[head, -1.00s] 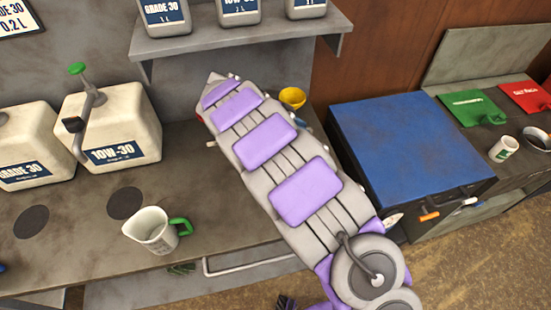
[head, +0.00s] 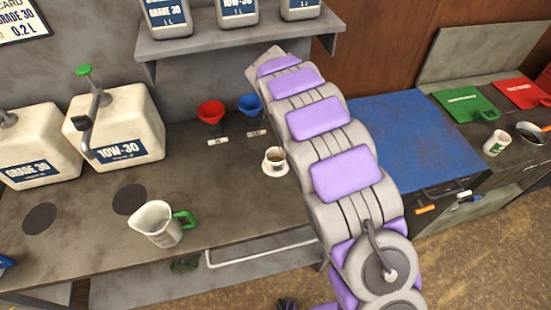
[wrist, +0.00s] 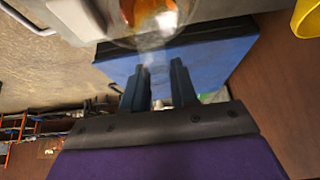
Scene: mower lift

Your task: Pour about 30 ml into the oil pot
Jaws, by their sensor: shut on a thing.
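In the wrist view, my gripper (wrist: 159,82) is shut on a clear glass vessel (wrist: 150,25) with something orange-red showing in or through it; only the vessel's lower part shows. In the head view, the gripper and vessel are hidden behind my arm. A small white cup-like pot (head: 275,161) with dark contents stands on the bench just left of my arm; I cannot tell for sure that it is the oil pot. A measuring jug (head: 160,224) with a green handle stands upright near the front of the bench.
Red (head: 210,111) and blue (head: 250,104) funnels stand at the back of the bench. White jerrycans, one labelled 10W-30 (head: 122,125), stand at left. A shelf (head: 235,42) with bottles overhangs. A blue-topped box (head: 405,130) lies right of my arm. A yellow thing (wrist: 306,18) edges the wrist view.

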